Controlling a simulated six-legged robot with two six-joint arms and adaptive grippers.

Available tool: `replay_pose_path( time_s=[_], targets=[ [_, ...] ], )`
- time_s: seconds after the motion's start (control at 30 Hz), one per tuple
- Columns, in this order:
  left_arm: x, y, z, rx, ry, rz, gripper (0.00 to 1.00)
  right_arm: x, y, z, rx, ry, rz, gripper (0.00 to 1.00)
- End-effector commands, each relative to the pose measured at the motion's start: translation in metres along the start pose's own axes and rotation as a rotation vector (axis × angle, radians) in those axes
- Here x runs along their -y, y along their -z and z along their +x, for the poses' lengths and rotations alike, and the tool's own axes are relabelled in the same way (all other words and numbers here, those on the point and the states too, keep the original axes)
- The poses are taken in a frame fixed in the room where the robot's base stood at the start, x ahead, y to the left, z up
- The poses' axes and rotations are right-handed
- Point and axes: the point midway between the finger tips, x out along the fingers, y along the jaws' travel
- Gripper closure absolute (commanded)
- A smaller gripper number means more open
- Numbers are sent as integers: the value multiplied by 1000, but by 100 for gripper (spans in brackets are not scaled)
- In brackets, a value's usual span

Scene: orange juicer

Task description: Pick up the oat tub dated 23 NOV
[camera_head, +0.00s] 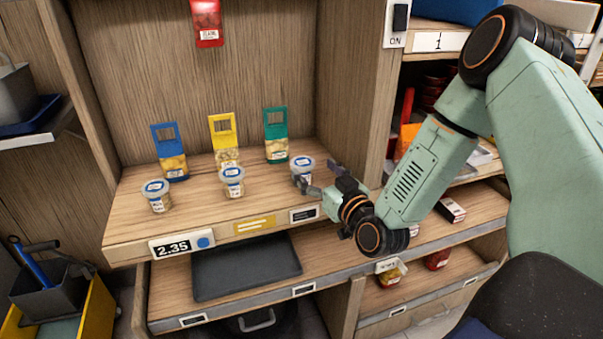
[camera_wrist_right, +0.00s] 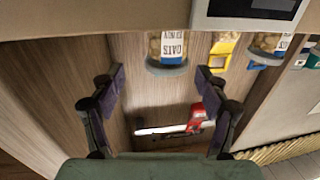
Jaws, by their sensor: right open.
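Three small clear tubs with blue-and-white lids stand in a row on the wooden shelf: left (camera_head: 157,198), middle (camera_head: 232,182) and right (camera_head: 302,167). The lid dates are too small to read in the head view. My right gripper (camera_head: 320,178) is open and empty beside the right tub, its fingers at the tub's near right side. In the right wrist view, one tub (camera_wrist_right: 172,46) with an "OATS" label sits ahead between the open fingers (camera_wrist_right: 160,78); its date line is not clearly legible. Another tub (camera_wrist_right: 268,48) is to its right. My left gripper is out of view.
Blue (camera_head: 170,155), yellow (camera_head: 224,140) and green (camera_head: 276,137) packets stand behind the tubs. A price display (camera_head: 181,244) is on the shelf's front edge. A black tray (camera_head: 246,268) lies on the lower shelf. A wooden side wall (camera_head: 358,90) rises right of the tubs.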

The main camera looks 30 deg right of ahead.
Motion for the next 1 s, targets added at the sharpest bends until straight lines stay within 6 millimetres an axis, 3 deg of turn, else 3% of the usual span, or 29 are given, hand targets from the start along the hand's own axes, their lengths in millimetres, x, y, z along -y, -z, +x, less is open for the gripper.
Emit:
replay_pose_path(
  time_s=[0.3, 0.63, 1.0],
  targets=[
    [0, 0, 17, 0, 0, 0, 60, 8, -4, 43, -2, 5, -4, 25],
    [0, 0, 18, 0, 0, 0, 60, 8, -3, 50, 1, 5, -1, 25],
    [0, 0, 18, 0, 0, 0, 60, 8, -3, 50, 1, 4, -1, 56]
  ],
)
